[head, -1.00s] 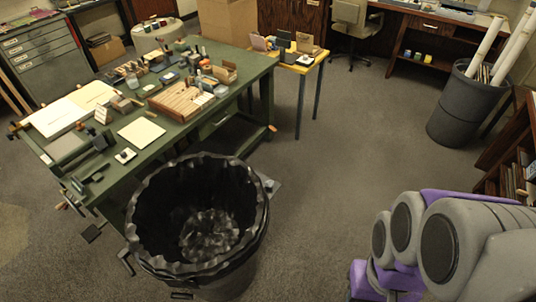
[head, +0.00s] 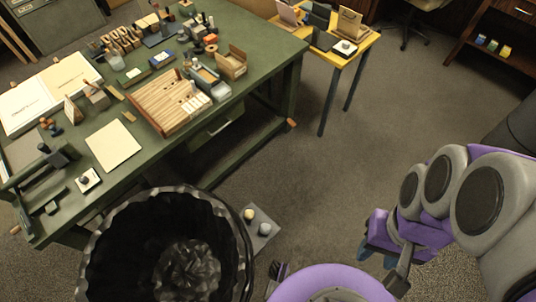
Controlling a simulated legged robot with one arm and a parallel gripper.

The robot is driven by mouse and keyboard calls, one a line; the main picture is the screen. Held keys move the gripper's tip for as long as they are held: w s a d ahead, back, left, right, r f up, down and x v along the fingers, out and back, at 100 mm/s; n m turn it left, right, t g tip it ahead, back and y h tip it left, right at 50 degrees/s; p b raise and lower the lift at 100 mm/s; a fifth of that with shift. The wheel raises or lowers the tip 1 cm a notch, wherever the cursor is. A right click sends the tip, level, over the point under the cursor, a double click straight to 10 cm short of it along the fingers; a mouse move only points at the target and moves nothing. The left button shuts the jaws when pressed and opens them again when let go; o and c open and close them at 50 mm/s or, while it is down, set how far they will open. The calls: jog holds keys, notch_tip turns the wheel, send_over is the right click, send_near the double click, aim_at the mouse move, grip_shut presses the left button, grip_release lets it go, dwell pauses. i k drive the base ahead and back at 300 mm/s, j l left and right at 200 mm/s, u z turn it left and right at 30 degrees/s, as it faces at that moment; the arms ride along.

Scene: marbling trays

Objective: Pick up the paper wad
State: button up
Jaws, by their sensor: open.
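Two small round wads lie on a grey sheet (head: 267,241) on the floor, just right of the black bin. One is a cream wad (head: 249,214) at the back left. The other is a pale grey-blue wad (head: 265,229) to its front right. Both are small, and I cannot tell for sure which is the paper wad. My gripper (head: 376,256) is at the right, under my folded grey and purple arm. It is open, apart from the wads and to their right in the picture, with nothing seen between its fingers.
A large black lined bin (head: 108,232) stands close left of the sheet. A green workbench (head: 247,27) with several tools, papers and a wooden rack stands behind it. A small yellow table (head: 364,43) is at the back. The carpet (head: 325,185) between is clear.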

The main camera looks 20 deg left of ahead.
aim_at(249, 213)
jog(key=i+l, duration=0.1)
jog(key=i, duration=1.85)
jog(key=i+u, duration=0.1)
jog(key=u, duration=0.3)
jog(key=i+u, duration=0.1)
jog(key=u, duration=0.35)
jog(key=i+u, duration=0.1)
jog(key=u, duration=0.3)
jog(key=i+l+u, duration=0.1)
jog(key=u, duration=3.25)
